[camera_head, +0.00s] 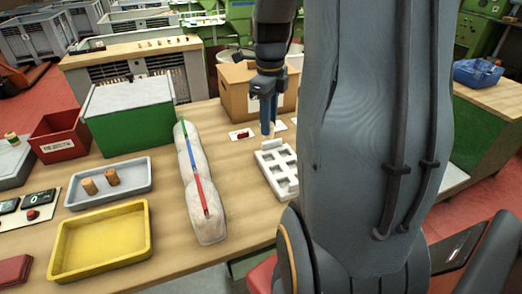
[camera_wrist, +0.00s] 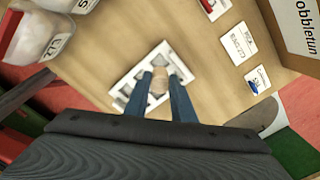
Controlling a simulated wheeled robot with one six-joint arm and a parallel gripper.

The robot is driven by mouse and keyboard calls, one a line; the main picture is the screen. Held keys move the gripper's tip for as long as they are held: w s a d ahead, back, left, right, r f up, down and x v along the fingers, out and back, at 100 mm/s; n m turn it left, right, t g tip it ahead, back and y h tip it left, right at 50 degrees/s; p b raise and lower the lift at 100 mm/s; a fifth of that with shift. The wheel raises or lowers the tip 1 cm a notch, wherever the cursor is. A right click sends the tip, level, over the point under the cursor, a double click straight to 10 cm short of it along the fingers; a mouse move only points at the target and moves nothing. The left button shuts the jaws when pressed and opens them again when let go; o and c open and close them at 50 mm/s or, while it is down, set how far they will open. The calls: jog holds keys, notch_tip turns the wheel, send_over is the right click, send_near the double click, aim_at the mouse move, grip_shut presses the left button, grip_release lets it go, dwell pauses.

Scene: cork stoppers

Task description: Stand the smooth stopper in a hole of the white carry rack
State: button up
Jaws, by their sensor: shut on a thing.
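My gripper (camera_head: 268,130) is shut on a tan cork stopper, which shows between the blue fingers in the wrist view (camera_wrist: 159,80). In the head view the held stopper is hard to make out. The white carry rack (camera_head: 290,192), a block with several square holes, lies on the table under and in front of the fingers. In the wrist view the rack (camera_wrist: 121,90) lies behind the stopper and fingers, which hide some of its holes. I cannot tell the gap between stopper and rack. Two more cork stoppers (camera_head: 89,186) (camera_head: 112,176) stand in a grey tray (camera_head: 75,203) at left.
A long lumpy pale bag (camera_head: 208,225) with coloured strips lies between the grey tray and the rack. A cardboard box (camera_head: 233,95) stands behind my gripper, with small cards (camera_wrist: 237,43) near it. A yellow tray (camera_head: 143,245) and green box (camera_head: 130,135) are at left.

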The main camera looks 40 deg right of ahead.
aim_at(268, 144)
notch_tip(268, 144, down, 9)
jog(key=shift+f+p, duration=0.1)
jog(key=shift+p, duration=0.75)
jog(key=shift+s, duration=0.1)
jog(key=o, duration=0.6)
jog(key=shift+f, duration=0.15)
jog(key=shift+c, duration=0.2)
jog(key=shift+o, duration=0.7)
jog(key=shift+r, duration=0.6)
notch_tip(268, 144, up, 11)
jog(key=b, duration=0.2)
jog(key=shift+r+b, duration=0.1)
jog(key=shift+b, duration=0.2)
